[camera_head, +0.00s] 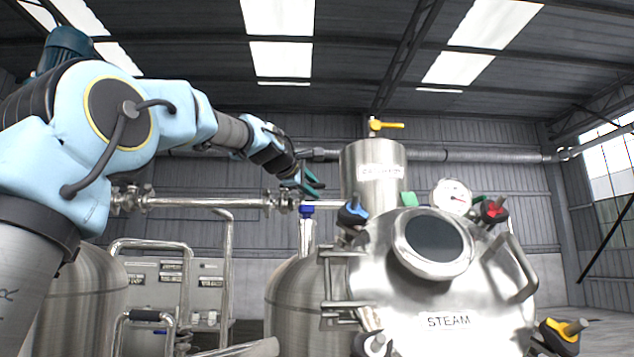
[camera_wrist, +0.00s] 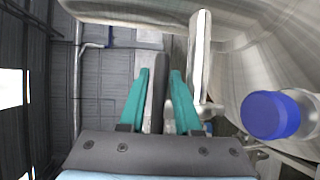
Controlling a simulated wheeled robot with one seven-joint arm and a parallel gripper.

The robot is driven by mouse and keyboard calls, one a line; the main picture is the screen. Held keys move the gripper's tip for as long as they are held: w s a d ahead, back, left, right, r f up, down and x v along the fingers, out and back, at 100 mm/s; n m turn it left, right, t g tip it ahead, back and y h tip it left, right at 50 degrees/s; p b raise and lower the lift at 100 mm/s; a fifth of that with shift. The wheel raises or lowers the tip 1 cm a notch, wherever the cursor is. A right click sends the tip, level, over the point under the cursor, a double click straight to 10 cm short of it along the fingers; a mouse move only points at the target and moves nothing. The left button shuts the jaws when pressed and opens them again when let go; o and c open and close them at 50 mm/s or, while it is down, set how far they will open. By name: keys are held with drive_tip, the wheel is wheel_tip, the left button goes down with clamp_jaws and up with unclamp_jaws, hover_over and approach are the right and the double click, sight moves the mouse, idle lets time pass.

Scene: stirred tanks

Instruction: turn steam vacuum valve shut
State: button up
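The steel tank labelled STEAM (camera_head: 448,338) fills the right foreground of the head view. It carries a blue-and-black valve (camera_head: 352,214) at upper left, a red valve (camera_head: 494,209) at upper right and a yellow-and-black valve (camera_head: 562,335) at lower right. No legible label tells me which is the vacuum valve. My gripper (camera_head: 314,182) is above and left of the blue valve, apart from it in the picture. In the wrist view its teal fingers (camera_wrist: 159,75) are spread. A dark bar (camera_wrist: 158,95) shows between them; I cannot tell whether it is within the grasp.
A steel cylinder (camera_head: 372,195) with a yellow lever valve (camera_head: 385,125) stands behind the tank. A round gauge (camera_head: 452,196) is on top of the tank. A horizontal pipe (camera_head: 205,202) runs behind my arm. A blue cap (camera_wrist: 270,115) is at right in the wrist view.

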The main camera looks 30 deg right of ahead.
drive_tip(key=shift+p+x, duration=0.4)
drive_tip(key=shift+x, duration=0.85)
drive_tip(key=shift+c, duration=0.4)
clamp_jaws()
drive_tip(key=shift+f, duration=0.1)
